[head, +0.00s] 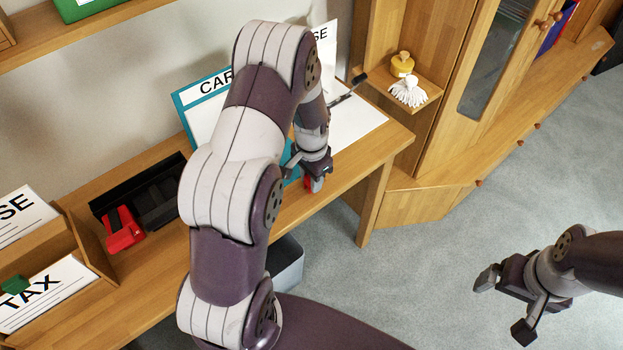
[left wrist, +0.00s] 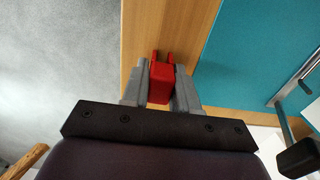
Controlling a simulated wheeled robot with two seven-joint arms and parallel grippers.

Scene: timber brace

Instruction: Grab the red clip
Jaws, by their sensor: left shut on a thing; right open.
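The red clip (left wrist: 161,84) is between the two grey fingers of my left gripper (left wrist: 160,88) in the left wrist view, with two prongs pointing away from the gripper. In the head view my left gripper (head: 314,172) is over the front edge of the desk, shut on the red clip (head: 309,184), which is partly hidden by the fingers. My right gripper (head: 503,306) is open and empty over the grey floor at the right.
A black tray (head: 102,207) with a red object (head: 122,229) stands on the desk (head: 126,275). A teal board marked CAR (head: 190,107) and white sheets stand behind my left arm. A small shelf (head: 423,88) holds a yellow object (head: 402,65). A grey bin (head: 288,265) is below.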

